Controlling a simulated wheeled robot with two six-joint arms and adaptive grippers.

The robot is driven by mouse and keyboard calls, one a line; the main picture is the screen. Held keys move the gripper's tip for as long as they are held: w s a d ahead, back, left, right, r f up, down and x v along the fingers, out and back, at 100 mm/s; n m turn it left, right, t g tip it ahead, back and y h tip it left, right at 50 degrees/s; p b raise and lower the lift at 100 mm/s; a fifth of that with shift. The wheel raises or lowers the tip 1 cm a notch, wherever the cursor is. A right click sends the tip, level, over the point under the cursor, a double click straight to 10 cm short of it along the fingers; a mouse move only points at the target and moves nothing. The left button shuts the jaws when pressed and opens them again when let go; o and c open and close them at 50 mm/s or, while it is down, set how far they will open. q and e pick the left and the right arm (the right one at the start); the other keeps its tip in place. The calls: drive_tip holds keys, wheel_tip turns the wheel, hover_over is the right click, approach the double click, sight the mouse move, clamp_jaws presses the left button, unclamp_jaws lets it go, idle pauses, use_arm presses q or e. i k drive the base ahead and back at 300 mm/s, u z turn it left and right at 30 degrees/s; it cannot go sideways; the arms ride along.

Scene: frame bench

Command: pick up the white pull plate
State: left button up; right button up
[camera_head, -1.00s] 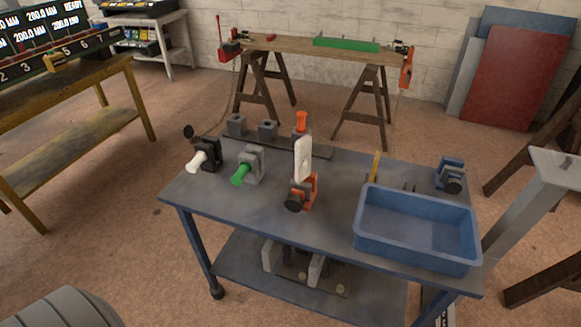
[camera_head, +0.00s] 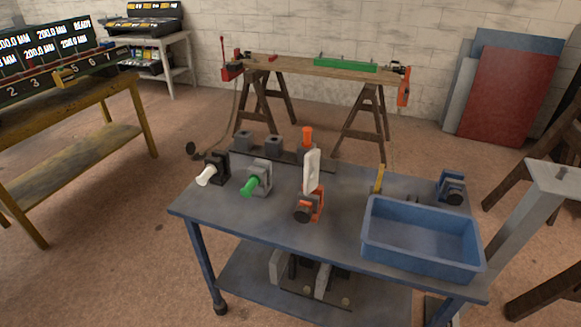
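The white pull plate (camera_head: 312,171) stands upright near the middle of the blue table (camera_head: 265,217). It is a pale upright plate just above an orange clamp-like block with a dark round knob (camera_head: 309,207). Whether the plate is held in that block or only stands behind it, I cannot tell. An orange-topped post (camera_head: 307,138) shows right behind the plate. Neither of my grippers is in view.
A blue bin (camera_head: 420,238) sits at the table's right front. A black block with a white handle (camera_head: 212,170), a grey block with a green handle (camera_head: 258,178) and a blue block (camera_head: 451,187) also stand there. A wooden sawhorse bench (camera_head: 300,68) is behind.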

sight(312, 158)
drive_tip(key=i, duration=0.4)
drive_tip(key=u, duration=1.15)
